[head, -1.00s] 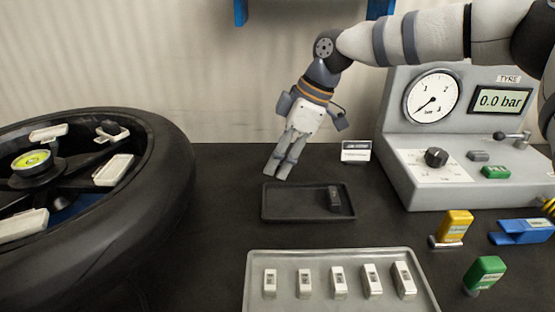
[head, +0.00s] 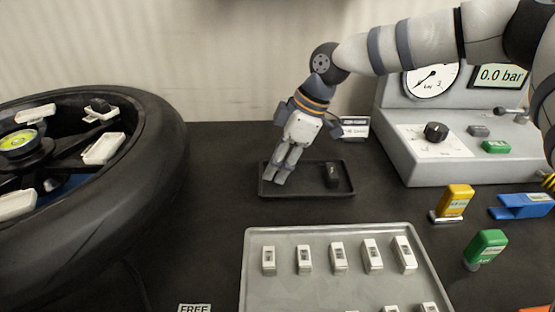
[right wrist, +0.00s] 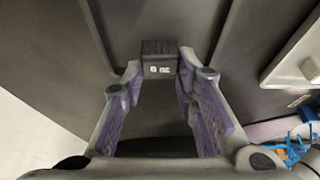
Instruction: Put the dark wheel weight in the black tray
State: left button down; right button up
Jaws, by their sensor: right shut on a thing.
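The black tray (head: 310,193) lies on the dark bench in the middle of the head view. My right gripper (head: 273,180) is over the tray's left part, pointing down. In the right wrist view my right gripper (right wrist: 161,70) is shut on a dark wheel weight (right wrist: 160,58), a small block with a partly legible white marking. The held weight cannot be made out in the head view, and whether it touches the tray floor I cannot tell. Another dark weight (head: 332,176) lies in the tray's right part. My left gripper is not in view.
A grey tray (head: 290,287) with several pale weights lies in front. A large wheel (head: 150,190) stands left, with pale weights and a dark piece (head: 99,105) on it.

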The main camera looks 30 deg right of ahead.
jog(key=o, duration=1)
jog(key=shift+r+p, duration=1)
jog(key=shift+r, duration=2.6)
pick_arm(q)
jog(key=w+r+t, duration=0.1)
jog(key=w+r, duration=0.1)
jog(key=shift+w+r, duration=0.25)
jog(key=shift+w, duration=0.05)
pick_arm(e)
jog(key=shift+f, duration=0.1)
